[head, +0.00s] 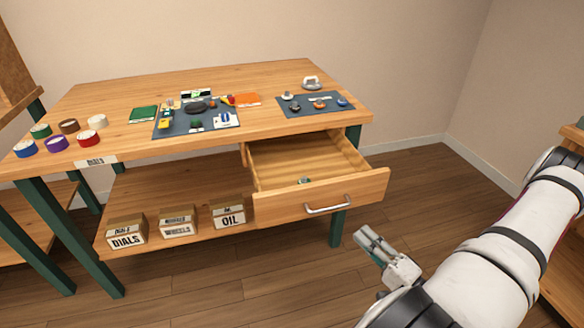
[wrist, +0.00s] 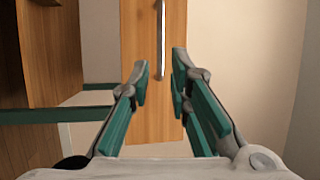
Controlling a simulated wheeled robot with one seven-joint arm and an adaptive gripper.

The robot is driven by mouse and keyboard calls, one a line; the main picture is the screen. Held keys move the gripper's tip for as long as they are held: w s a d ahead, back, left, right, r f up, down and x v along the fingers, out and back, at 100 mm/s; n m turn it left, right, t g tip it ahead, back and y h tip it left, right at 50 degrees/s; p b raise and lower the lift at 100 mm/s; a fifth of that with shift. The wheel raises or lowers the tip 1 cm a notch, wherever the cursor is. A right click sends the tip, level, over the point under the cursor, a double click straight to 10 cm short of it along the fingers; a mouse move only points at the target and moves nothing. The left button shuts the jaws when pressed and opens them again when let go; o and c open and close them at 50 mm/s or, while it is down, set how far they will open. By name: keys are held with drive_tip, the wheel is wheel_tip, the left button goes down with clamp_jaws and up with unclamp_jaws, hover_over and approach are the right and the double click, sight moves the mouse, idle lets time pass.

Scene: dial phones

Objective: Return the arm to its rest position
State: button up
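My gripper (head: 368,240) is at the right in the head view, in front of the open drawer (head: 290,205) and to the right of its metal handle (head: 328,207). It is clear of the drawer and the bench. In the wrist view my gripper (wrist: 160,85) shows its two green-padded fingers spread apart with nothing between them. Beyond the fingers the wrist view shows a wooden front with an upright metal handle (wrist: 161,40). A small item (head: 304,181) lies inside the drawer, too small to make out.
The workbench (head: 250,85) bears two dark mats (head: 170,130) with small parts, and several tape rolls (head: 57,143) at the left. Labelled boxes (head: 178,221) stand on the lower shelf. The drawer sticks out in front. Another wooden unit (head: 572,140) stands at the right edge. Floor between is clear.

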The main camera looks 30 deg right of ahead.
drive_tip(key=w+a+r+n+g+y, duration=0.4)
drive_tip(key=a+r+n+y, duration=0.2)
drive_tip(key=r+y, duration=0.3)
drive_tip(key=s+a+r+n+g+h, duration=0.1)
drive_tip(key=s+a+r+n+g, duration=0.35)
drive_tip(key=a+r+g, duration=0.35)
drive_tip(key=s+a+r+n+g, duration=0.4)
drive_tip(key=a+r+n+g, duration=0.15)
drive_tip(key=a+g, duration=0.4)
drive_tip(key=s+d+r+t+h, duration=0.25)
drive_tip(key=s+r+h, duration=0.25)
drive_tip(key=s+h, duration=0.4)
wheel_tip(320, 180, up, 19)
drive_tip(key=w+t+h+p, duration=0.1)
drive_tip(key=t+p, duration=0.2)
drive_tip(key=p, duration=1.4)
drive_tip(key=shift+w+a, duration=0.2)
drive_tip(key=shift+a, duration=0.2)
